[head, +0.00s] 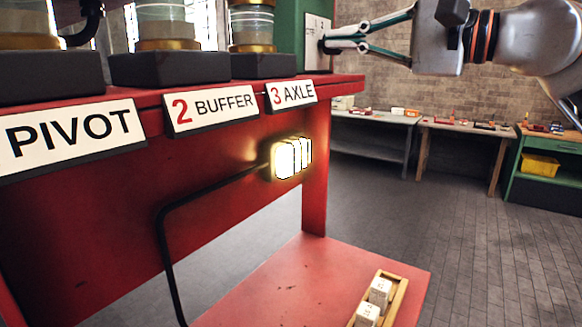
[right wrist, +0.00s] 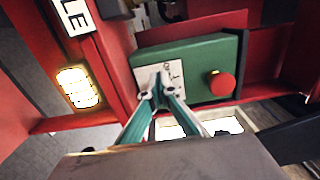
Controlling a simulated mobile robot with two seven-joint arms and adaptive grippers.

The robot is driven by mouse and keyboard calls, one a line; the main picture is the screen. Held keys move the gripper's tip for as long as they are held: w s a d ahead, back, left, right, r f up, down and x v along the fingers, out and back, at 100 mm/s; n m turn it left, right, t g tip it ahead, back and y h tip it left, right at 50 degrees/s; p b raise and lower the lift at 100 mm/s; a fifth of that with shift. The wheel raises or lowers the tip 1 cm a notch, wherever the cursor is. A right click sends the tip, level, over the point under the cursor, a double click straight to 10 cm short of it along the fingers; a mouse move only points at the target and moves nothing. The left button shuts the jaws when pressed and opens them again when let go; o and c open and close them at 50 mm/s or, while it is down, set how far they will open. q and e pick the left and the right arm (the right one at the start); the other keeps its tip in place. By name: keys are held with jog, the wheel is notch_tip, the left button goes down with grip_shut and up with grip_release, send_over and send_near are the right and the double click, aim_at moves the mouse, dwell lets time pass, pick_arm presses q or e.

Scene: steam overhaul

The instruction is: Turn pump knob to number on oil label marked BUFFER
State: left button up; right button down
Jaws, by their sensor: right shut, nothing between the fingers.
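The oil label "2 BUFFER" (head: 211,106) hangs on the red bench front, between the "PIVOT" label (head: 75,138) and the "3 AXLE" label (head: 291,95). A white dial plate (head: 318,30) is fixed to a green box (head: 291,35) at the bench end; the plate also shows in the right wrist view (right wrist: 175,68). My right gripper (head: 325,42) is shut, its fingertips (right wrist: 156,93) in front of the plate. I cannot make out the pump knob, which may be hidden behind the fingertips. My left gripper is not in view.
A red button (right wrist: 221,84) sits on the green box beside the plate. A glowing lamp (head: 292,158) is on the bench below the labels. A wooden tray (head: 398,297) with pale blocks lies on the lower red shelf. The floor to the right is clear.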

jog(key=shift+w+d+r, duration=0.15)
jog(key=shift+r, duration=0.45)
jog(key=v, duration=0.3)
jog(key=b+v, duration=0.1)
jog(key=v, duration=0.2)
jog(key=shift+s+a, duration=0.25)
jog(key=shift+s, duration=0.05)
